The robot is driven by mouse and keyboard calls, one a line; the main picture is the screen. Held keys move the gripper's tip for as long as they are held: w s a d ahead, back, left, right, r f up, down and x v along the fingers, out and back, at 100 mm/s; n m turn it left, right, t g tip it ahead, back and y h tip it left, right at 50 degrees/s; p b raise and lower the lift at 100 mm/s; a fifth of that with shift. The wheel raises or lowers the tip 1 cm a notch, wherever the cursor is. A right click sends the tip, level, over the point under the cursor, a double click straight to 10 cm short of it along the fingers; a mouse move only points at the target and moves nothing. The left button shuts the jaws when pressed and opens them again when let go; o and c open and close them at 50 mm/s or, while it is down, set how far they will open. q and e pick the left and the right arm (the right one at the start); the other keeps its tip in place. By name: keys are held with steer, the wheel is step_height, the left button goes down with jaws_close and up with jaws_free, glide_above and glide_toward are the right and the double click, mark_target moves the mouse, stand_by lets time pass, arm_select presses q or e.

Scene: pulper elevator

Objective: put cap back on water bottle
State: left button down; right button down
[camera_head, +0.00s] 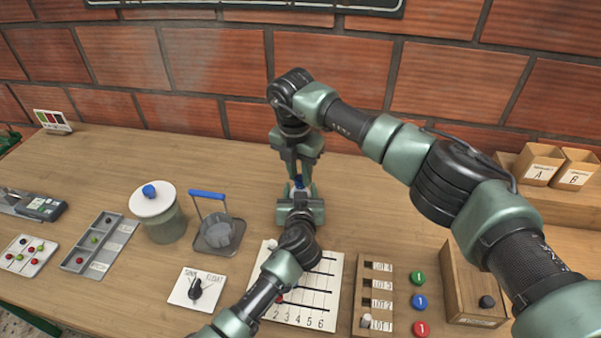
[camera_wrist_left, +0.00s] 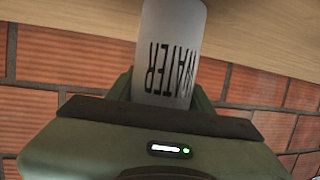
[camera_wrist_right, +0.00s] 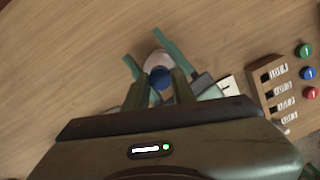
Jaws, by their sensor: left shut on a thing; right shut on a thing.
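The water bottle shows in the left wrist view (camera_wrist_left: 172,50) as a white cylinder marked WATER. My left gripper (camera_wrist_left: 165,95) is shut around its body. In the head view the bottle is mostly hidden by my arms. The blue cap (camera_wrist_right: 160,78) sits between the fingertips of my right gripper (camera_wrist_right: 160,84), which is shut on it and points down. The pale bottle (camera_wrist_right: 157,60) shows right beside the cap there, between my left fingers. In the head view the cap (camera_head: 299,182) is a small blue spot between my grippers. I cannot tell whether cap and bottle touch.
A jar with a blue-knobbed lid (camera_head: 165,222) and a blue-handled container (camera_head: 219,233) stand left. A numbered board (camera_head: 316,302) lies in front, beside a lot rack (camera_head: 372,266) and several coloured buttons (camera_head: 420,301). Boxes (camera_head: 540,160) stand at the right.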

steer(key=m, duration=0.5)
steer(key=shift+a, duration=0.1)
steer(key=m+g, duration=0.1)
steer(key=m, duration=0.4)
steer(key=shift+w+h, duration=0.15)
steer(key=shift+h, duration=0.15)
steer(key=m, duration=0.5)
steer(key=shift+m+g, duration=0.3)
steer(key=m, duration=0.3)
steer(key=c, duration=1.2)
jaws_free()
steer(key=shift+o, duration=0.2)
